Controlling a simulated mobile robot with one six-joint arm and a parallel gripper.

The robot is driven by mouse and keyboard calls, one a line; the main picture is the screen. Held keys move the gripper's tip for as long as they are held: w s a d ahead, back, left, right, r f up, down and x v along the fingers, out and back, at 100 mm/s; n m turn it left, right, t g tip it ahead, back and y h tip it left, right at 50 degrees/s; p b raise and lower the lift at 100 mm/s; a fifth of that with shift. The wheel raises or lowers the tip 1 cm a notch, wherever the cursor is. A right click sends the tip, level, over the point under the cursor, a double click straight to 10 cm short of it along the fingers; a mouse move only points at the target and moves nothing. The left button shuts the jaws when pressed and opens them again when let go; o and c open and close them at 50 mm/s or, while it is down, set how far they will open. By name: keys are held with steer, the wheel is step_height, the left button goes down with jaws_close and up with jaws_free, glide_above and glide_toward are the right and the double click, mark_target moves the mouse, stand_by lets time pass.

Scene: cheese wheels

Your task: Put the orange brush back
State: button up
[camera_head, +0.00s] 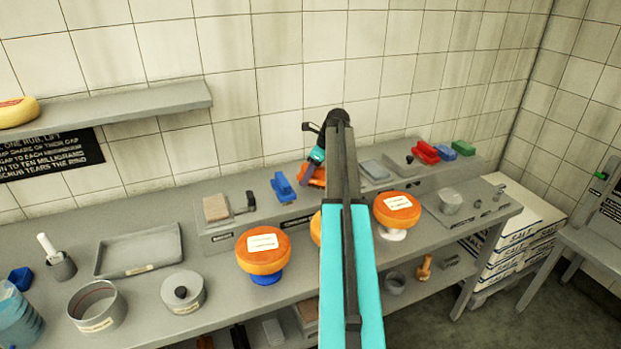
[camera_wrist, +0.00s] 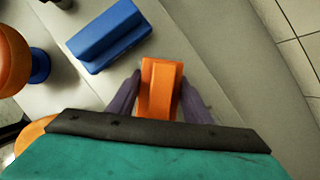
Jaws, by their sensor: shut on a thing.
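The orange brush (camera_wrist: 160,88) is between the two dark fingers of my gripper (camera_wrist: 158,95) in the wrist view, and the fingers are shut on it. In the head view the orange brush (camera_head: 312,175) shows at the back raised shelf of the bench, just left of my arm, with my gripper (camera_head: 311,172) at it. Whether the brush touches the shelf is hard to tell. A blue brush (camera_head: 283,187) lies on the shelf to its left, and it also shows in the wrist view (camera_wrist: 108,36).
Orange cheese wheels (camera_head: 262,250) stand on pedestals in front of the shelf, one partly hidden by my arm. A second clear one (camera_head: 397,209) is to the right. Red (camera_head: 425,153), blue (camera_head: 461,148) and green (camera_head: 463,148) blocks sit at the shelf's right end.

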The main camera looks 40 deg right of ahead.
mark_target(322, 168)
steer(key=shift+f, duration=0.85)
steer(key=shift+f, duration=0.15)
steer(key=o, duration=1.1)
steer(key=shift+b+v, duration=1.4)
steer(key=shift+v, duration=4.8)
steer(key=shift+f, duration=0.1)
